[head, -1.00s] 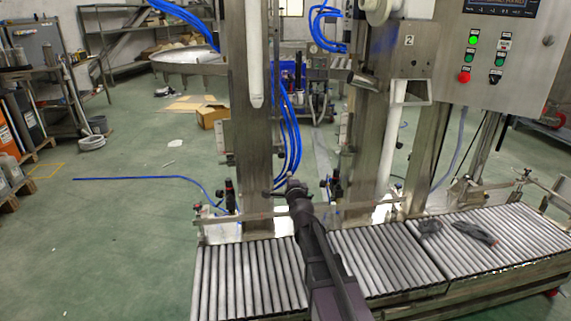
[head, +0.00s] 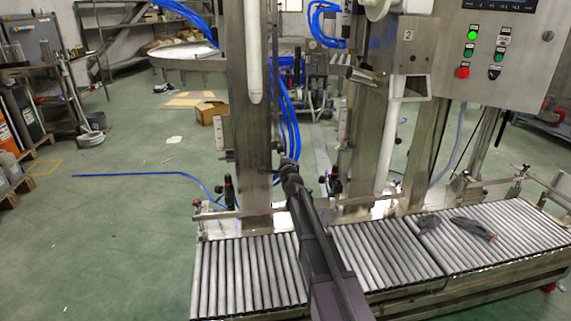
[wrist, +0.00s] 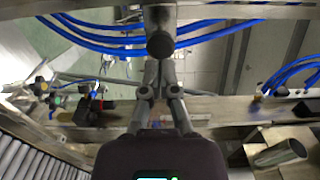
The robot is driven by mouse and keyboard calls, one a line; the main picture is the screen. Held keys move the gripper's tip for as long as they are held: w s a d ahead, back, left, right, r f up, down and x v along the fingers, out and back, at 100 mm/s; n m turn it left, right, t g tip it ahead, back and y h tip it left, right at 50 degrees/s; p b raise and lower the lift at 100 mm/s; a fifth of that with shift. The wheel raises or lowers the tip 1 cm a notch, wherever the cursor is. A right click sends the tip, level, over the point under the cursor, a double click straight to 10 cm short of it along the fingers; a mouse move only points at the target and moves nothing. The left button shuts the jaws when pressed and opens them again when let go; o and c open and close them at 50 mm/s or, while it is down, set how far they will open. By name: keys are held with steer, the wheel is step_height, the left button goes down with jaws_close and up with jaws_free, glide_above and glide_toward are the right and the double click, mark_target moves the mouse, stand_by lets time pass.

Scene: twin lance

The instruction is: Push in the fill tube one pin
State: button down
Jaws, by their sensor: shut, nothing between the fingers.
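The white fill tube (head: 254,60) hangs down the front of the left steel column. My gripper (head: 286,162) reaches up from the bottom of the head view, its tip just right of that column and below the tube's end. In the wrist view my gripper (wrist: 158,66) is shut and empty. A dark round knob (wrist: 160,44), which looks like the pin, sits straight ahead of the fingertips, in line with them. I cannot tell whether the fingertips touch it. In the head view the knob is not clearly told apart from my gripper.
A roller conveyor (head: 250,280) runs below my arm. Blue hoses (head: 290,125) hang close behind my gripper. A metal cylinder (wrist: 280,153) shows at lower right in the wrist view.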

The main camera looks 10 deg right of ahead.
steer(key=shift+w, duration=1.2)
steer(key=shift+w, duration=1.4)
steer(key=shift+r, duration=0.15)
steer(key=shift+s+d, duration=0.1)
steer(key=shift+s, duration=0.3)
glide_toward(282, 151)
steer(key=s, duration=0.4)
steer(key=shift+a, duration=0.3)
